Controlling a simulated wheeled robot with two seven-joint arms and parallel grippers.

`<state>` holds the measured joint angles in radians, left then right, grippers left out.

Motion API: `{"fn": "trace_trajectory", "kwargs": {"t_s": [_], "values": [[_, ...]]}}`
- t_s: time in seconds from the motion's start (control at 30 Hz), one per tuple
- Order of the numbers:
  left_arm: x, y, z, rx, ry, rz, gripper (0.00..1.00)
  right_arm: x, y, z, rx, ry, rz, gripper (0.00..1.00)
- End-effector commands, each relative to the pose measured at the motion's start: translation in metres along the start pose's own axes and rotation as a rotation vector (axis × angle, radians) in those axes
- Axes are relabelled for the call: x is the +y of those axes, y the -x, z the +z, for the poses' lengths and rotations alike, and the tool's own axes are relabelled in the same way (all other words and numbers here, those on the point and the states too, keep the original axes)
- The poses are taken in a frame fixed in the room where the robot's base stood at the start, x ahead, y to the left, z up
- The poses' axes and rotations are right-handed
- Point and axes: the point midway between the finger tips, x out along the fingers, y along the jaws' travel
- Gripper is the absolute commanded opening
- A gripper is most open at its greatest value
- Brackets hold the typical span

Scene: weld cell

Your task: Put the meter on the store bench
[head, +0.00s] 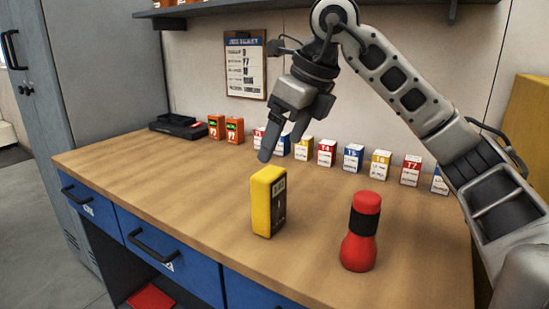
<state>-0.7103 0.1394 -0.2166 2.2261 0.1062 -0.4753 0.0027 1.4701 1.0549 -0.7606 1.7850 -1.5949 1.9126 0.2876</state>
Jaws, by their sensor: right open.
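A yellow meter (264,203) with a dark face stands upright on the wooden bench (190,185), near its front edge. My right gripper (281,147) is open and empty, just above and behind the meter, with its fingers pointing down. The fingertips look apart from the meter, though the exact gap is hard to judge. My left gripper is not in view. I cannot tell from this view whether this bench is the store bench.
A red flashlight-like object (361,232) with a black band stands right of the meter. Small numbered boxes (353,158) line the back, with two orange boxes (234,130) and a black tray (180,125) further left. Bench top left of the meter is clear.

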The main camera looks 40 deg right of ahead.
Motion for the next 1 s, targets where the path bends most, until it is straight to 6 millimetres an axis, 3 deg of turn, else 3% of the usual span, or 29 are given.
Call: {"fn": "trace_trajectory", "kwargs": {"t_s": [0.1, 0.23, 0.83, 0.93, 1.0], "values": [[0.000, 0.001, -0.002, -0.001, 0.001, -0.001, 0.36, 0.000, 0.017, 0.001, -0.001, 0.000, 0.001, 0.82], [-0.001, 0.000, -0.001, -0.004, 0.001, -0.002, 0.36, 0.000, 0.026, 0.000, 0.000, 0.000, 0.000, 0.82], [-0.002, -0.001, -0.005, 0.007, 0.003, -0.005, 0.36, 0.001, 0.027, 0.001, -0.002, 0.003, 0.004, 0.82], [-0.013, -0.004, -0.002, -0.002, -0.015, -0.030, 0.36, 0.011, 0.034, 0.012, -0.040, 0.033, 0.048, 0.82], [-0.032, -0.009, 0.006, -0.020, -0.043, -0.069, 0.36, 0.028, 0.045, 0.030, -0.105, 0.084, 0.123, 0.82]]}}
